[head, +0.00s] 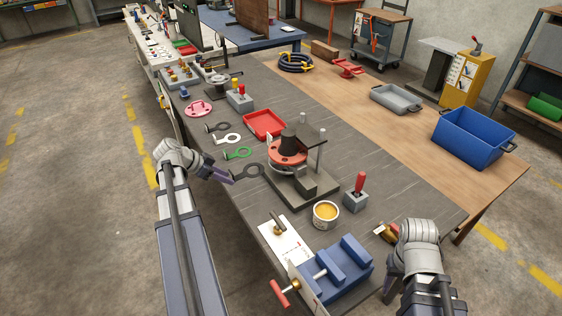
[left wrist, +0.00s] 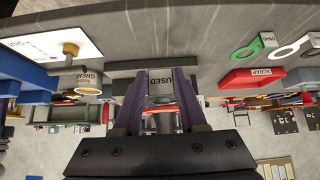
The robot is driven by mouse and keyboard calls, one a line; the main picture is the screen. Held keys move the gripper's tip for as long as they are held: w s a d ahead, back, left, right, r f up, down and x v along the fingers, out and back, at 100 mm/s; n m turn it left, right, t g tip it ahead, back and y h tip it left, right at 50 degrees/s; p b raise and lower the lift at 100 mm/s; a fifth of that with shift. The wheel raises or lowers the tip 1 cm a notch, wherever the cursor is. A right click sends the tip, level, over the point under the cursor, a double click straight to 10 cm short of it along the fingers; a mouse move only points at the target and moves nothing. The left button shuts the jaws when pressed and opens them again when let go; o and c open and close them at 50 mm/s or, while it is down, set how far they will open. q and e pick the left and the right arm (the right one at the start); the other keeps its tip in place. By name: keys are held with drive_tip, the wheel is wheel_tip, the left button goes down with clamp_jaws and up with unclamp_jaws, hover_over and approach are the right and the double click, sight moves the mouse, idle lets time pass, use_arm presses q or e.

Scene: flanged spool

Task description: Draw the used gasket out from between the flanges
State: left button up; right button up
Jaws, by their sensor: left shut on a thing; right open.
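The used gasket (head: 248,171) is a dark flat ring with a tab. In the left wrist view the tab (left wrist: 160,81) reads USED and sits between the purple fingers (left wrist: 160,100); the ring is hidden there. My right gripper (head: 390,288) is low at the table's near right edge, apart from everything; its fingers are hard to make out.
A red scrap tray (head: 264,125) lies behind the stand; it also shows in the left wrist view (left wrist: 254,77). Green (head: 238,153) and white (head: 228,138) rings lie at the left edge. A grease tin (head: 326,214) and blue vise (head: 340,268) stand in front.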

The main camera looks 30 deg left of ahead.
idle(0.3)
wheel_tip(320, 180, up, 6)
drive_tip(key=p, duration=0.6)
idle(0.5)
